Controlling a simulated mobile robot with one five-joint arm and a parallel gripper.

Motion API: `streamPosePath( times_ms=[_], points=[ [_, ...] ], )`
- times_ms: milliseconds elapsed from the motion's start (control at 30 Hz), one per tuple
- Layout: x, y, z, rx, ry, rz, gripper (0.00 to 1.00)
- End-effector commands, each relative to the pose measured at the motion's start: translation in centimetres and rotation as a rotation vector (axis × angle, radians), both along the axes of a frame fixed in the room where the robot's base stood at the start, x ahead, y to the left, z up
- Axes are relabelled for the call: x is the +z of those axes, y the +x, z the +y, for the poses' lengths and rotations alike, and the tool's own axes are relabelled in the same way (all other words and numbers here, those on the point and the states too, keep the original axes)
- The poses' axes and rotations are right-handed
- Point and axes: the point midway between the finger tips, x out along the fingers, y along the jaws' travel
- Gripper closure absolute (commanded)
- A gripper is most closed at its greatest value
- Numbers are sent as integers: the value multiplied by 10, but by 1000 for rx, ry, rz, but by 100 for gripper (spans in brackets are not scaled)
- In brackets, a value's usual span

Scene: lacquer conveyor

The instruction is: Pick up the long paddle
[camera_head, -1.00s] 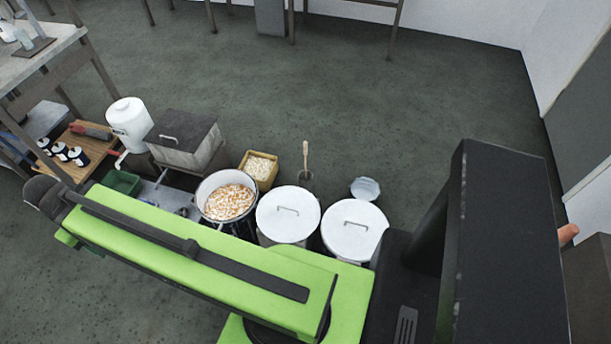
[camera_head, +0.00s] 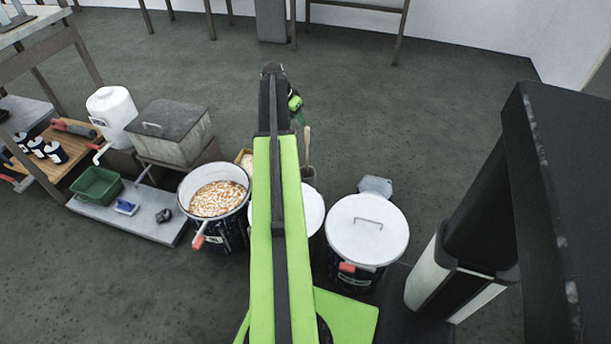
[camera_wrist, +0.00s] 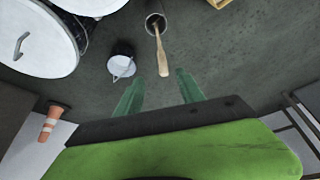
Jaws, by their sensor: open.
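The long paddle is pale wood and stands in a small round holder (camera_wrist: 155,20). In the wrist view the paddle (camera_wrist: 161,52) leans out of the holder with its free end towards me. In the head view the upper part of the paddle (camera_head: 307,143) shows just right of my arm. My gripper (camera_wrist: 160,80) has two green fingers, spread apart with nothing between them. The paddle's free end lies near the gap between the fingertips in the wrist view, apparently not touched. In the head view my gripper (camera_head: 296,108) is partly hidden by the arm.
A small grey bucket (camera_wrist: 122,64) stands near the holder. Lidded drums (camera_head: 367,230), an open drum of chips (camera_head: 217,199) and a grey box (camera_head: 170,132) stand around. An orange-striped cone (camera_wrist: 50,122) is at the wrist view's left.

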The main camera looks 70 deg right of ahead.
Motion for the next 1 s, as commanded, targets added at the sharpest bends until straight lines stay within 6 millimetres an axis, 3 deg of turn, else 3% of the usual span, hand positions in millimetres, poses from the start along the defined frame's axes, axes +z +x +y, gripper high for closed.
streamPosePath(
  times_ms=[167, 600, 867, 1000],
  points=[
    [-17, -1, -4, 3, 1, 0, 55],
    [-107, -13, -36, 6, 1, 0, 55],
    [-113, -16, -41, 7, 1, 0, 55],
    [-129, -17, -47, 7, 1, 0, 55]
  ],
)
